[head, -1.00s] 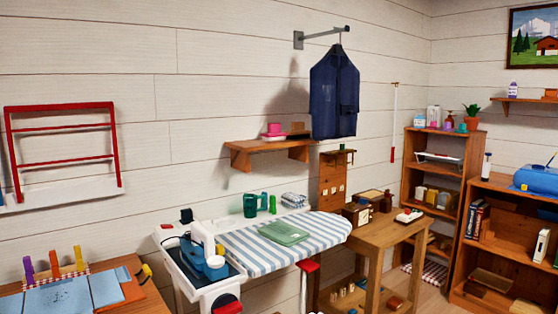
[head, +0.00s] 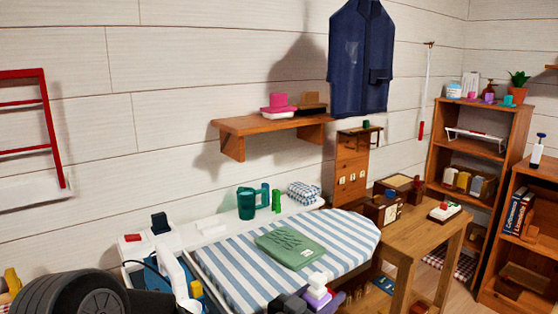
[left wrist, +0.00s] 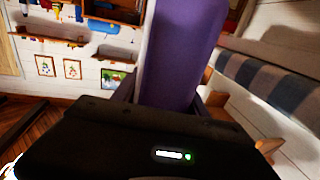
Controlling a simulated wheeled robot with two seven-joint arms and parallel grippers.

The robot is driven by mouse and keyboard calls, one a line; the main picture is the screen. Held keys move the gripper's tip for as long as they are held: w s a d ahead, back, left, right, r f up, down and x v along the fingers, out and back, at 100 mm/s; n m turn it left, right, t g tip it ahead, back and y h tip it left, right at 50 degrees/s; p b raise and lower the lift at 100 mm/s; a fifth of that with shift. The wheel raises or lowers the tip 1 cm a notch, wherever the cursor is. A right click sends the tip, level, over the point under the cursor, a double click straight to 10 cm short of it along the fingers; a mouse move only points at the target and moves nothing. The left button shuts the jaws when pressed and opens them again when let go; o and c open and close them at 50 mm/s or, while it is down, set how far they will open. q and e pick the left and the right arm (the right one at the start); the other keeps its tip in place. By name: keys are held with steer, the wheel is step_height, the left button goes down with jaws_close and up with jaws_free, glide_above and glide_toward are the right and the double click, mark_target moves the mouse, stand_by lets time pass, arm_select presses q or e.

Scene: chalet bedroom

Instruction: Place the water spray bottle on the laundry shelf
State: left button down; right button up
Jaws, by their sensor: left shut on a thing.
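The water spray bottle (head: 318,292), purple with a white top, shows at the bottom edge of the head view, in front of the ironing board. My left gripper (head: 302,303) is shut on it; its lower part is out of frame. In the left wrist view the purple bottle body (left wrist: 175,55) stands between my fingers. The wooden wall shelf (head: 232,128), seemingly the laundry shelf, is above and behind the ironing board, higher than the bottle. A pink and white item (head: 279,106) and a brown item (head: 311,104) sit on its right half; its left part is bare. My right gripper is not in view.
The striped ironing board (head: 225,262) carries a folded green cloth (head: 290,247). Green mugs (head: 247,203) and a checked cloth stack (head: 303,193) stand behind it. A blue garment (head: 358,65) hangs right of the shelf. A wooden table (head: 425,232) stands to the right.

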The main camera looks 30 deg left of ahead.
arm_select(q)
steer(key=shift+w+a+r, duration=0.1)
steer(key=shift+w+a, duration=0.05)
steer(key=shift+w, duration=0.3)
steer(key=shift+s, duration=0.1)
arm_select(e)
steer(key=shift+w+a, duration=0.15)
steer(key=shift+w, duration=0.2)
arm_select(q)
steer(key=shift+r, duration=0.1)
